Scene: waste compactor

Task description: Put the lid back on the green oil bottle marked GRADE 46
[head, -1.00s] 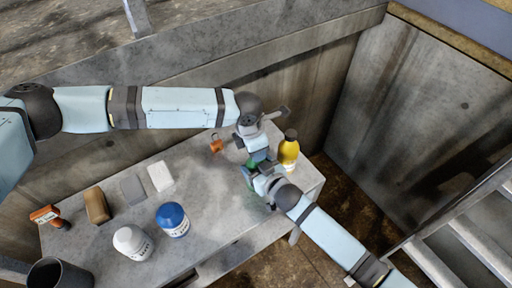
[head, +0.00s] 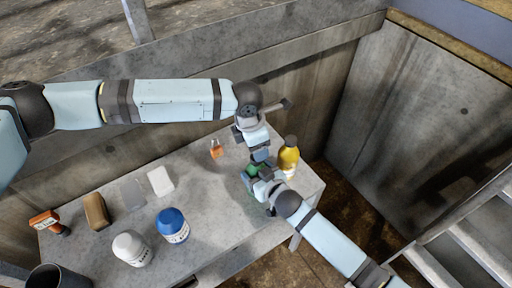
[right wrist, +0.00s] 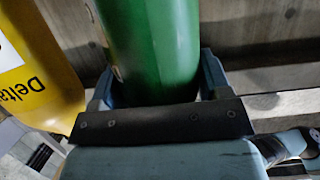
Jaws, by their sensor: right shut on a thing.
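The green oil bottle (head: 254,168) is near the right end of the table, mostly hidden by my grippers. In the right wrist view its smooth green side (right wrist: 152,45) stands between the fingers. My right gripper (head: 253,177) is shut on this bottle. My left gripper (head: 260,154) is directly over the bottle's top and hides its neck. I cannot tell whether the left fingers are open or hold the lid. The lid is not clearly visible, and the GRADE 46 marking is not readable here.
A yellow bottle (head: 289,156) stands close beside the green one, on the right. An orange padlock-like item (head: 216,149) lies behind. White (head: 132,248) and blue (head: 173,224) bottles, blocks and a dark cup (head: 58,276) occupy the left. The table's middle (head: 215,200) is clear.

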